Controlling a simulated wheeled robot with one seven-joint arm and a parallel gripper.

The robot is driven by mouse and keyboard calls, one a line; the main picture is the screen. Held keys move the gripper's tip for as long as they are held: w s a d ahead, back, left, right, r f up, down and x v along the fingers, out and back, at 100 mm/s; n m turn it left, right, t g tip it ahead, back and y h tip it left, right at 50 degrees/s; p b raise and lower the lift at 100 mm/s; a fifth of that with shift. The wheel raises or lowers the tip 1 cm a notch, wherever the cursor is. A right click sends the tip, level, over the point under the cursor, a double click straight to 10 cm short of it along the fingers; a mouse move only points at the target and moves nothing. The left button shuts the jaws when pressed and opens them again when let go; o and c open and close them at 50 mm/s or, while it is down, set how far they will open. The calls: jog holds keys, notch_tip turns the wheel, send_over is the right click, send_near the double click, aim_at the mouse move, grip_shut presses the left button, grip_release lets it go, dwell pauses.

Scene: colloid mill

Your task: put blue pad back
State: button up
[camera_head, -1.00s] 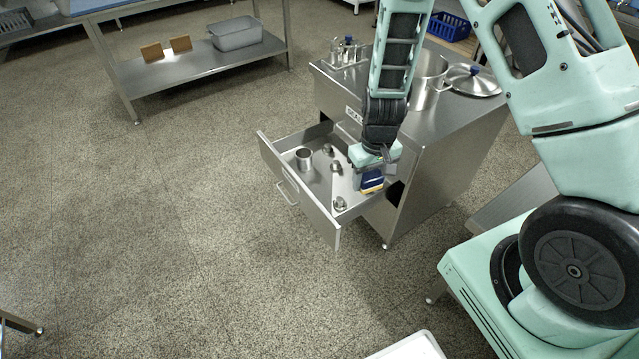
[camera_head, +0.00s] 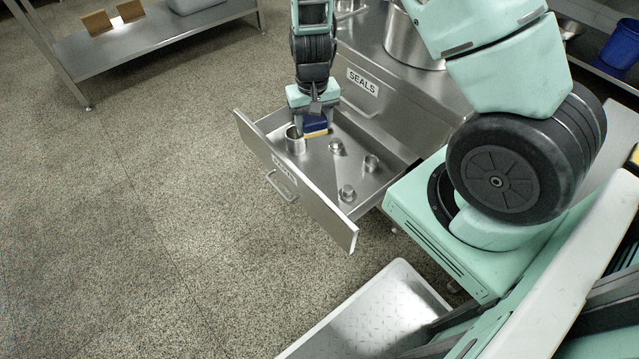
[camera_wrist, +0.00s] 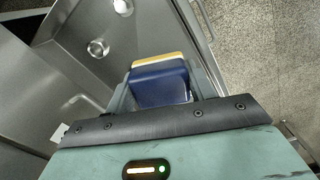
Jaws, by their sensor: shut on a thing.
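The blue pad (camera_head: 315,124) has a yellow layer along its lower edge. My gripper (camera_head: 314,118) is shut on it and holds it over the back left part of the open drawer (camera_head: 315,175). In the wrist view the blue pad (camera_wrist: 160,84) sits between the fingers of my gripper (camera_wrist: 163,80), its yellow edge facing away. I cannot tell whether the pad touches the drawer floor. A steel cup (camera_head: 295,140) stands in the drawer just left of the pad.
Several small steel parts lie in the drawer, such as one near the middle (camera_head: 336,146) and one near the front (camera_head: 347,193). A steel cabinet marked SEALS (camera_head: 362,82) stands behind. Open floor lies to the left.

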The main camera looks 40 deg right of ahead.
aim_at(320, 173)
jog(key=d+f+m+b, duration=0.1)
jog(key=f+b, duration=0.4)
jog(key=f, duration=0.2)
jog(key=w+d+f+m+b, duration=0.1)
jog(key=f+m+b, duration=0.1)
jog(key=f+b, duration=0.4)
jog(key=d+f+m+b, duration=0.1)
jog(key=f+b, duration=0.4)
jog(key=f, duration=0.2)
jog(key=shift+w+f+m, duration=0.15)
jog(key=shift+f+m, duration=0.15)
jog(key=shift+f, duration=0.1)
jog(key=shift+f, duration=0.1)
jog(key=o, duration=1)
jog(key=shift+c, duration=0.2)
